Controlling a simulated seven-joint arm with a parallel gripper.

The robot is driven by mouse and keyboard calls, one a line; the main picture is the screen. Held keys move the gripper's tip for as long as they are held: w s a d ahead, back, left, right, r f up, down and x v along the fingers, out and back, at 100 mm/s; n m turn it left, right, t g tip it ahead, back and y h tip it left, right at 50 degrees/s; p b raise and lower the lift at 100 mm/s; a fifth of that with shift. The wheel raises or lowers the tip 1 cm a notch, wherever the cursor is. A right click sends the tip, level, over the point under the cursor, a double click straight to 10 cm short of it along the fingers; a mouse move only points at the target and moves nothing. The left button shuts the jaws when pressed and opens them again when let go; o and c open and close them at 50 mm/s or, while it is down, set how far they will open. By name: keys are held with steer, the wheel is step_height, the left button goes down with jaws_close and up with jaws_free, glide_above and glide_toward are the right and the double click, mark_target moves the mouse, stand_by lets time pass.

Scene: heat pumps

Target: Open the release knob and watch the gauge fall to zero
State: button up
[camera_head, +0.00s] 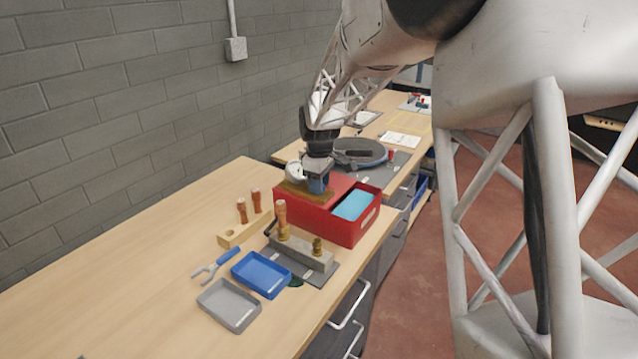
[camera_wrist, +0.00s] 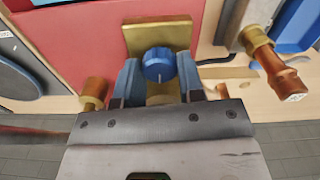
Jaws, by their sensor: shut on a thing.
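The blue release knob (camera_wrist: 158,64) with a white mark on its top sits on a brass block (camera_wrist: 160,36) in the wrist view. My gripper (camera_wrist: 159,80) has one finger on each side of the knob and is shut on it. In the head view my gripper (camera_head: 318,183) is low over the red case (camera_head: 345,229), and the knob is mostly hidden there. A white round gauge (camera_head: 293,170) stands just left of my gripper in the head view. Its needle and reading are too small to make out.
A blue tray (camera_head: 262,273), a grey tray (camera_head: 229,305) and blue-handled pliers (camera_head: 215,262) lie on the bench in front. Copper-and-brass fittings stand in a wooden rack (camera_head: 240,232) and a grey block (camera_head: 302,252) close to the case. The bench's left side is clear.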

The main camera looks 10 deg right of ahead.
steer(key=o, duration=0.9)
steer(key=shift+r, duration=0.15)
steer(key=shift+r, duration=3.8)
steer(key=shift+s, duration=0.1)
